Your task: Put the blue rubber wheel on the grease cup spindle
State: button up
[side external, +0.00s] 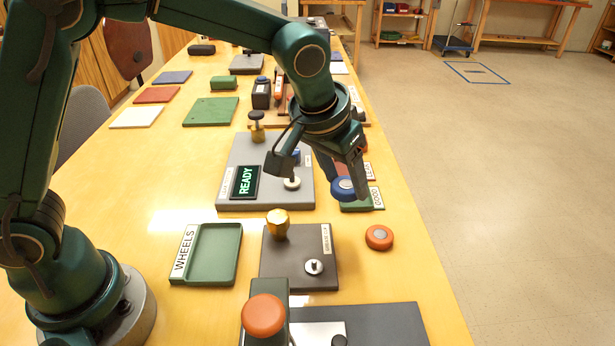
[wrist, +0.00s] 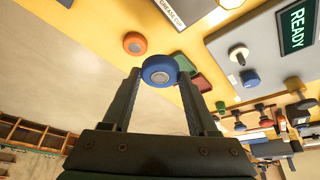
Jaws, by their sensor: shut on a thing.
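The blue rubber wheel (side external: 343,189) is held in my gripper (side external: 349,184), up in front of the green GOOD plate. In the wrist view the blue wheel (wrist: 159,71) sits between the fingertips of my gripper (wrist: 160,77), its grey hub showing. The grease cup fixture (side external: 270,263) is a dark plate nearer the camera, left of the wheel. Its bare metal spindle (side external: 314,266) stands at the front right of the plate, with a brass cup (side external: 277,224) behind. In the wrist view only a labelled edge of the grease cup plate (wrist: 168,12) shows; its spindle is out of frame.
An orange wheel (side external: 379,237) lies on the table right of the fixture. An empty green WHEELS tray (side external: 205,254) is to its left. A grey READY station (side external: 267,146) stands behind, with a post. Another fixture with an orange knob (side external: 264,315) is nearest the camera.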

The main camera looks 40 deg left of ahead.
send_over(316, 261)
notch_tip(316, 261, down, 2)
jog(key=shift+s+f, duration=0.2)
jog(key=shift+f, duration=0.65)
jog(key=shift+s+f, duration=0.15)
jog(key=shift+f, duration=0.65)
jog(key=shift+s+f, duration=0.2)
jog(key=shift+f, duration=0.65)
jog(key=shift+f, duration=0.9)
dwell(1.0)
jog(key=o, duration=1.5)
jog(key=shift+o, duration=0.2)
